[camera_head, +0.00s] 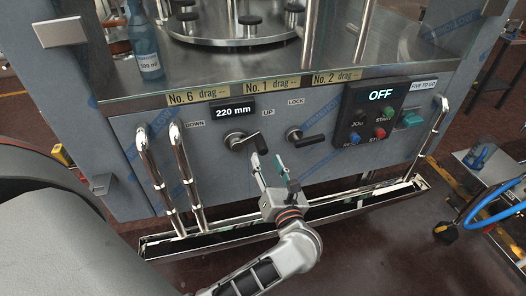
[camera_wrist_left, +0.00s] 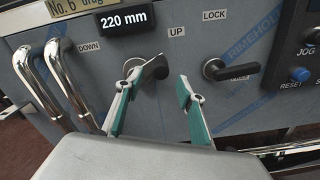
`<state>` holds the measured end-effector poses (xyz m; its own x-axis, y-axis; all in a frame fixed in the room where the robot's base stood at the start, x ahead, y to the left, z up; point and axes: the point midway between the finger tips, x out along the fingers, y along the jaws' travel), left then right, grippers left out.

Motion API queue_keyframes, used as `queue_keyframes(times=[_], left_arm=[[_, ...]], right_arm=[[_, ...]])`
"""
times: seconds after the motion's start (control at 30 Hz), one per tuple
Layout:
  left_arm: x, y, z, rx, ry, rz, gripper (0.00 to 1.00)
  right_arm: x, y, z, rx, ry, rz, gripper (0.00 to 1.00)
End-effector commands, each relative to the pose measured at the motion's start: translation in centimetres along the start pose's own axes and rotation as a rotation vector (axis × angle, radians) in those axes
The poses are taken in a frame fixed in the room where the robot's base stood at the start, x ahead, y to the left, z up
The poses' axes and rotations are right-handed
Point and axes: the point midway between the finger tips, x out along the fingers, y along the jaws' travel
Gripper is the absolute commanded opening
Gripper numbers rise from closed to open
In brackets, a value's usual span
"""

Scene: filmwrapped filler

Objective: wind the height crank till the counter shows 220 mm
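The counter (camera_head: 234,111) on the grey machine panel reads 220 mm, and it shows the same in the left wrist view (camera_wrist_left: 124,18). Below it is the height crank (camera_head: 240,142), a black lever on a round hub between the DOWN and UP labels. My left gripper (camera_head: 268,162) is just below and in front of the crank, with its fingers apart and nothing between them. In the left wrist view the left finger partly overlaps the crank handle (camera_wrist_left: 157,66); I cannot tell whether they touch. My right gripper is not in view.
The black lock lever (camera_head: 307,138) is right of the crank. Further right is a control box (camera_head: 368,119) reading OFF, with several buttons. Bent chrome rails (camera_head: 187,175) stand out at the left, and a metal trough (camera_head: 342,207) runs below the panel.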

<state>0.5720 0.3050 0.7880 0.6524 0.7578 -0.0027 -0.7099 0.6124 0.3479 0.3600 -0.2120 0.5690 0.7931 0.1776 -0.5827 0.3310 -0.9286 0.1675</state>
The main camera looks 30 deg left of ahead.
Motion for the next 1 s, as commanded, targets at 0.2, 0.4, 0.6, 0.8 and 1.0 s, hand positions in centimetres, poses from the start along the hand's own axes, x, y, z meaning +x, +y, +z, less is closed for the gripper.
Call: queue_keyframes(times=[0.2,0.4,0.6,0.8,1.0], left_arm=[[-3.3,0.0,-0.1,0.0,0.002,-0.001,0.39],[-4.4,0.0,0.0,0.0,0.0,-0.001,0.39],[-4.4,0.0,0.0,0.0,0.0,0.0,0.39],[-4.4,0.0,0.0,0.0,0.0,0.0,0.39],[-4.3,0.4,0.8,0.039,-0.039,-0.001,0.39]], right_arm=[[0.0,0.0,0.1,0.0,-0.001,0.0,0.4],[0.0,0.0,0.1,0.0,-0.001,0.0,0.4],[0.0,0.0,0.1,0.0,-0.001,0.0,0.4],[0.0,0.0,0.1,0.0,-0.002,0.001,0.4],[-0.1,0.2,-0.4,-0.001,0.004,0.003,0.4]])
